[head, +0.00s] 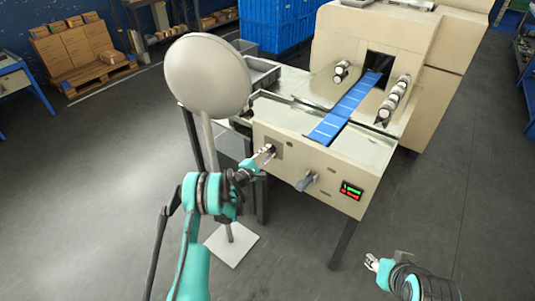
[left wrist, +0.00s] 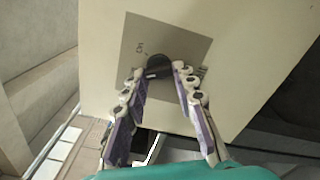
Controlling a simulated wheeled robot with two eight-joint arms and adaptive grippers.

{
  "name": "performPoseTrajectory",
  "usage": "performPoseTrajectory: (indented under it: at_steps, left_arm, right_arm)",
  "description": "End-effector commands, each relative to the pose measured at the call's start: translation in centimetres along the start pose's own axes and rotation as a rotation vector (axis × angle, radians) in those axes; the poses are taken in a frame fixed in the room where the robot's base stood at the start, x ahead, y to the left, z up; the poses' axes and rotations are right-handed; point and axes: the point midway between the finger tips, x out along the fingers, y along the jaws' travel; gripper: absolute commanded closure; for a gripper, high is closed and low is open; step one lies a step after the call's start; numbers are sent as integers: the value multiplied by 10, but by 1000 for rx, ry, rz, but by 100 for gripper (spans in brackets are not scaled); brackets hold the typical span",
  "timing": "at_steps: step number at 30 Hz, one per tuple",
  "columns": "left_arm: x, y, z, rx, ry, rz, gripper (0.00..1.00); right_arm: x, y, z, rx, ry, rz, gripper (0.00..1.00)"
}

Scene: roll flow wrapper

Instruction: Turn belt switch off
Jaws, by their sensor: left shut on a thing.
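The belt switch is a black rotary knob (left wrist: 158,67) on a grey square plate (left wrist: 140,35) on the beige front panel of the wrapper (head: 316,168). In the left wrist view the fingertips of my left gripper (left wrist: 158,73) are on both sides of the knob, shut on it. In the head view this gripper (head: 264,154) is at the left part of the panel and hides most of the switch. My right gripper (head: 371,262) is low at the right, away from the panel; its finger opening is too small to judge.
A grey lever handle (head: 305,183) and a small green and red display (head: 351,190) are on the same panel, right of the switch. A blue belt (head: 345,108) runs above it. Floor at right is clear.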

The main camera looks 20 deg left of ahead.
Motion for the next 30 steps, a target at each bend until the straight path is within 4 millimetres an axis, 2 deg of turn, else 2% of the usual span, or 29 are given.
performPoseTrajectory:
  at_steps: [18, 19, 21, 30]
  left_arm:
    - [0, -1, 0, -40, 0, -1, 100]
    - [0, -1, 0, -39, 0, -1, 65]
    - [0, -1, 0, -39, 0, 0, 52]
    - [-2, 0, 0, -39, 0, 0, 52]
  right_arm:
    - [0, 0, 0, 0, 0, 0, 60]
    - [0, 0, 0, 0, 0, 0, 60]
    - [0, 0, 0, 0, 0, 0, 60]
    - [0, 0, 0, 0, 0, 0, 60]
